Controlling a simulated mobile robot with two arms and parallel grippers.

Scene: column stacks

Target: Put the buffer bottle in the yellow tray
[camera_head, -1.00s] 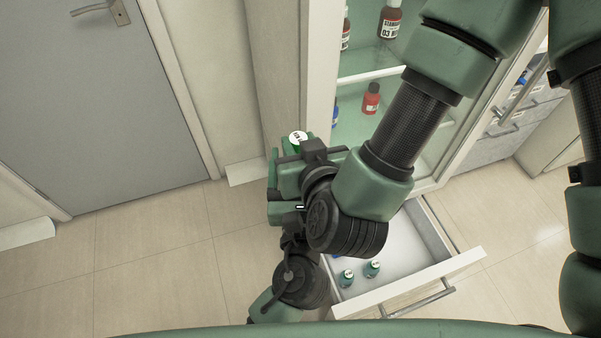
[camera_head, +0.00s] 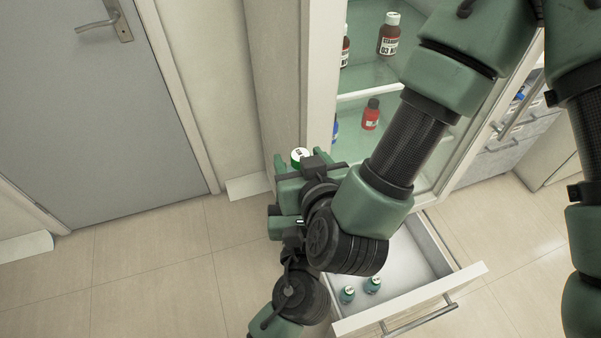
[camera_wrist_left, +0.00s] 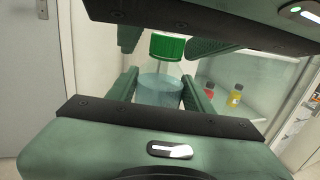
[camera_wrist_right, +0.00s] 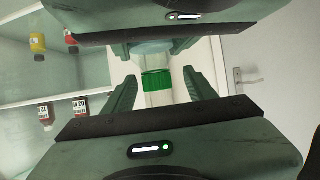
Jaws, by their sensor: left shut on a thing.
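The buffer bottle, clear with pale blue liquid and a green cap, shows in the left wrist view (camera_wrist_left: 160,88). My left gripper (camera_wrist_left: 158,94) is shut on its body. The two grippers face each other closely. I see no yellow tray in any view.
A grey door (camera_head: 95,120) is at left. The tiled floor (camera_head: 150,265) is clear.

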